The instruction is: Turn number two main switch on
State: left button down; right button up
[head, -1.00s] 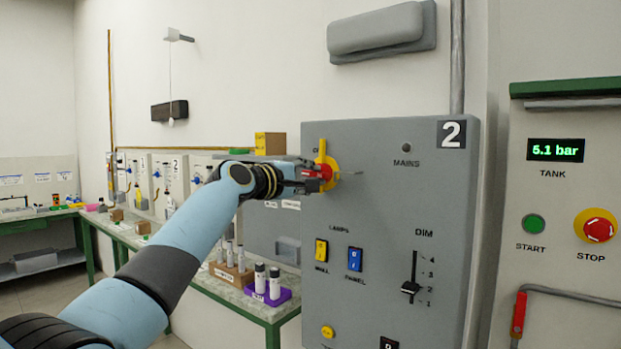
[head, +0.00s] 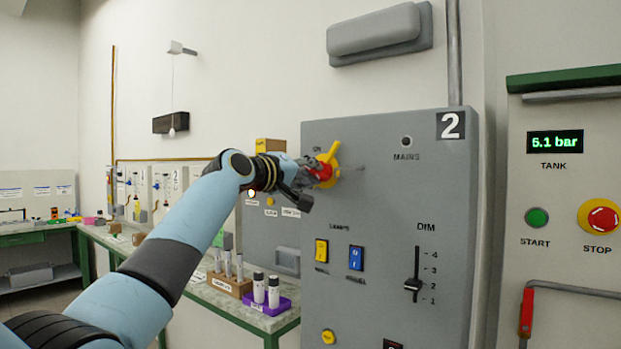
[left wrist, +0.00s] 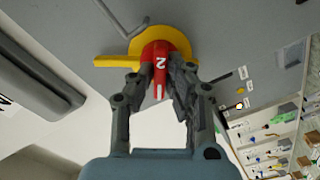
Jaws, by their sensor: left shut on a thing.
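The grey panel marked 2 (head: 451,125) fills the middle of the head view. Its main switch has a red handle (head: 324,173) on a yellow plate (head: 334,153), whose tab tilts up and to the right. In the left wrist view the red handle (left wrist: 161,50), marked 2, stands against the yellow plate (left wrist: 180,36). My left gripper (head: 311,176) is shut on the red handle, with one finger on each side in the left wrist view (left wrist: 161,82). The MAINS lamp (head: 406,142) looks dark. My right gripper is not in view.
Below are a yellow switch (head: 321,251), a blue switch (head: 355,258) and the DIM slider (head: 413,284). A tank panel with a STOP button (head: 600,217) stands at right. A bench with a purple rack (head: 267,302) runs behind my arm.

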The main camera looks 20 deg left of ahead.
pick_arm(q)
jog(key=shift+f, duration=0.15)
jog(key=c, duration=1.3)
grip_release()
jog(key=shift+c, duration=0.2)
jog(key=v, duration=1.2)
